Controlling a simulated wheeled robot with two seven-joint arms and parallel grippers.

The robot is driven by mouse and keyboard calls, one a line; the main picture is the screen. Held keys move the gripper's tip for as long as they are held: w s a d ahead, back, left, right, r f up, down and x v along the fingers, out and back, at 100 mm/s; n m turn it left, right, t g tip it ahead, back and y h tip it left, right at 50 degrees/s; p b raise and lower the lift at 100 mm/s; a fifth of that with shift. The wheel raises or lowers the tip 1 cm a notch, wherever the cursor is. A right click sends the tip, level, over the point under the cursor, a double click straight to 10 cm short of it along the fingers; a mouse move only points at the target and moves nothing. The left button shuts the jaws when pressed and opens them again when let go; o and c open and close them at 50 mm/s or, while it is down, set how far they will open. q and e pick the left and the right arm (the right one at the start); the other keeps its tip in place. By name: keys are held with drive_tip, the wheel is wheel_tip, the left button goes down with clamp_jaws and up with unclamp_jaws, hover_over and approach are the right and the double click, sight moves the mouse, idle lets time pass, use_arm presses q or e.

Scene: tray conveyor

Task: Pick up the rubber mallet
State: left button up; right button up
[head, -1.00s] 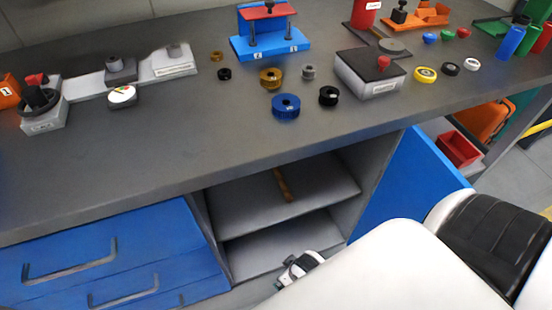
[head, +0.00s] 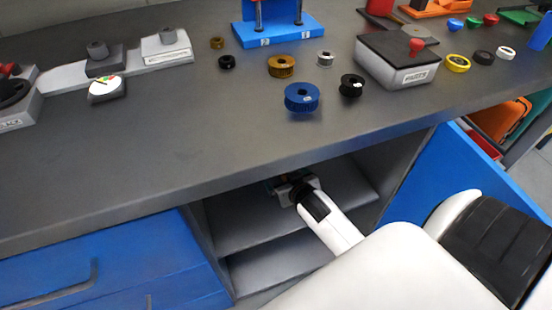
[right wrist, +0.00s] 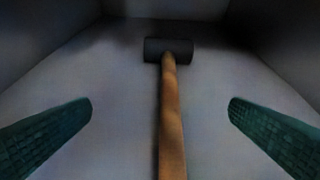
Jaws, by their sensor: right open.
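The rubber mallet (right wrist: 171,105) lies on a shelf inside the cabinet, seen in the right wrist view. Its dark head (right wrist: 167,49) is at the far end and its wooden handle runs toward my camera. My right gripper (right wrist: 160,110) is open, with one green finger on each side of the handle and clear gaps between. In the head view my right gripper (head: 283,182) is inside the open cabinet, above the upper shelf (head: 245,222), and hides most of the mallet. My left gripper is not in view.
The worktop (head: 150,140) overhangs the cabinet opening. Blue drawers (head: 90,270) close off the left, and an open blue door (head: 440,175) stands at the right. Shelf walls surround the mallet.

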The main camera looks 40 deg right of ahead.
drive_tip(key=shift+t, duration=0.9)
drive_tip(key=w+d, duration=0.1)
drive_tip(key=w, duration=0.1)
drive_tip(key=w+d, duration=0.2)
drive_tip(key=shift+r, duration=0.15)
drive_tip(key=shift+w+d+f+m+b, duration=0.15)
drive_tip(key=shift+w+f+b, duration=0.15)
drive_tip(key=shift+w, duration=0.25)
drive_tip(key=shift+w+d+f+m+b, duration=0.15)
drive_tip(key=shift+w+b, duration=0.1)
drive_tip(key=shift+w, duration=0.3)
drive_tip(key=b+x, duration=0.1)
drive_tip(key=x, duration=0.2)
drive_tip(key=shift+w+f, duration=0.15)
drive_tip(key=shift+w, duration=0.2)
drive_tip(key=shift+w+d+f, duration=0.1)
drive_tip(key=shift+w+d, duration=0.05)
drive_tip(key=shift+w, duration=0.35)
drive_tip(key=shift+w+f+b, duration=0.15)
drive_tip(key=shift+w+b, duration=0.35)
drive_tip(key=shift+b, duration=0.1)
drive_tip(key=b+x, duration=0.1)
drive_tip(key=x, duration=0.2)
drive_tip(key=shift+w, duration=0.3)
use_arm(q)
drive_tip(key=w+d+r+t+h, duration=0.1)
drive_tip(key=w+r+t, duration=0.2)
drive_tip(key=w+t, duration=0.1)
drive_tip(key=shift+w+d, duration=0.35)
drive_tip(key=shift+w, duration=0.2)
